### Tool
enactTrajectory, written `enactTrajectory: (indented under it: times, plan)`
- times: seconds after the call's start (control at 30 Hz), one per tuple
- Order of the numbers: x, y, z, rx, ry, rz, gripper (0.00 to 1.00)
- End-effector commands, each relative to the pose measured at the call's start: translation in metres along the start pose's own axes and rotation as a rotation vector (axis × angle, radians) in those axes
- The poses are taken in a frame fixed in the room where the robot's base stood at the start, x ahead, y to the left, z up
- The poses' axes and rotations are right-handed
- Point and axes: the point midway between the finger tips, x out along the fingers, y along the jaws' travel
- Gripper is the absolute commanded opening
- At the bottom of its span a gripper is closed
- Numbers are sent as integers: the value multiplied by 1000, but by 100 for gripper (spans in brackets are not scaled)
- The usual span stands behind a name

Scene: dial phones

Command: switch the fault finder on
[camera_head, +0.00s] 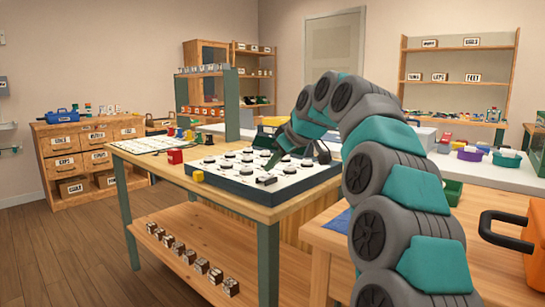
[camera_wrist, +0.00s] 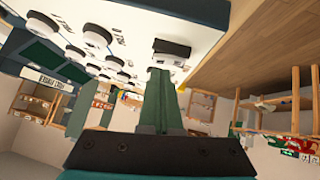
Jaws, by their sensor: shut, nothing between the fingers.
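A white-topped panel with a dark base (camera_head: 228,178) lies on the workbench and carries several round black knobs on white discs. I take it to be the fault finder, but its lettering is too small to read for certain. A black oblong switch (camera_head: 266,180) sits near its front edge, and shows in the wrist view (camera_wrist: 171,48) too. My gripper (camera_head: 273,165) reaches down over the panel with its green fingers shut and empty. In the wrist view the fingertips (camera_wrist: 160,70) are right by the switch; I cannot tell whether they touch it.
An orange case (camera_head: 535,250) stands on a second table at right.

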Motion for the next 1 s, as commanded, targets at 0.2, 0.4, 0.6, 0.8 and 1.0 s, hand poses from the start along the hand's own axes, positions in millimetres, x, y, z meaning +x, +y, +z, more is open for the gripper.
enactTrajectory:
  times: [0.2, 0.4, 0.6, 0.8, 1.0]
  plan:
    - [4, 0, 5, -1, 1, 0, 0]
    - [5, 0, 5, -1, 1, 0, 0]
    - [5, 1, 5, 10, 0, -10, 0]
    - [9, 6, 9, 116, -4, -117, 0]
    - [15, 4, 16, 131, -7, -134, 0]
